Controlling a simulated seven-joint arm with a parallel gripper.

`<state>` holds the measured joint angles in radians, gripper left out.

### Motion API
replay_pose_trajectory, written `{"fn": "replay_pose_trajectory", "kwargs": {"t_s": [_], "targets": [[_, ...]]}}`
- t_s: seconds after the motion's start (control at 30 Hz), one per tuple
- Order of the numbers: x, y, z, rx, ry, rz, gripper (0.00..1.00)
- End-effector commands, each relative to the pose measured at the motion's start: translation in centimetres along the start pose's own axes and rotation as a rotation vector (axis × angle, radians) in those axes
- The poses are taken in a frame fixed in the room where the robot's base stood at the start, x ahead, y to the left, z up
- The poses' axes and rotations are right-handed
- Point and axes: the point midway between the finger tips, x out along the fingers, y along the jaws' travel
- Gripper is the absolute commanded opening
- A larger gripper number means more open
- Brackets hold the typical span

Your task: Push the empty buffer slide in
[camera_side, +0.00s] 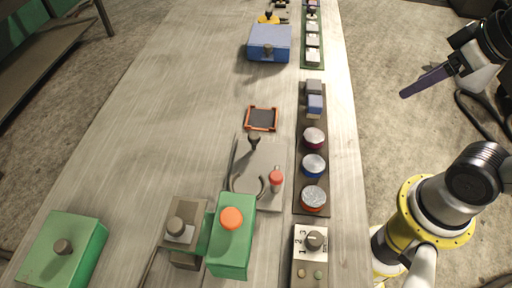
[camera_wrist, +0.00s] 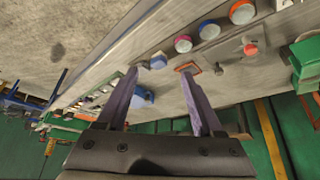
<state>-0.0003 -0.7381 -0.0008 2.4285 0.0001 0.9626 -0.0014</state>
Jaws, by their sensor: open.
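No part is plainly marked as the buffer slide, and I cannot tell which one is empty. Candidates are the knobbed boxes on the bench. A blue box with a dark knob (camera_side: 269,42) stands toward the far end, and it also shows between my fingers in the wrist view (camera_wrist: 143,97). A green box with a knob (camera_side: 62,250) stands at the near left. A grey block with a knob (camera_side: 180,229) stands beside a green housing. My gripper (camera_side: 404,95) is in the air off the bench's right side, open and empty, and touches nothing. Its two purple fingers are spread in the wrist view (camera_wrist: 158,77).
A dark strip (camera_side: 303,142) along the bench's right edge holds blue and grey blocks and round coloured caps. The bench's left middle is clear.

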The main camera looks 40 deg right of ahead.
Motion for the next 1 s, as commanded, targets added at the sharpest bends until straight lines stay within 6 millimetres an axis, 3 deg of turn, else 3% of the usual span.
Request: {"fn": "replay_pose_trajectory", "kwargs": {"t_s": [0.13,0.3,0.47,0.6,0.8,1.0], "targets": [[-1.3,-0.8,-4.3,-0.038,-0.036,-0.018,0.69],[-1.1,-3.0,-9.5,-0.113,-0.110,-0.051,0.69],[0.8,-6.4,-14.1,-0.202,-0.196,-0.082,0.69],[3.7,-10.4,-17.1,-0.287,-0.275,-0.105,0.69],[8.9,-16.7,-18.8,-0.408,-0.380,-0.124,0.69],[12.8,-20.6,-17.5,-0.488,-0.459,-0.128,0.69]]}}
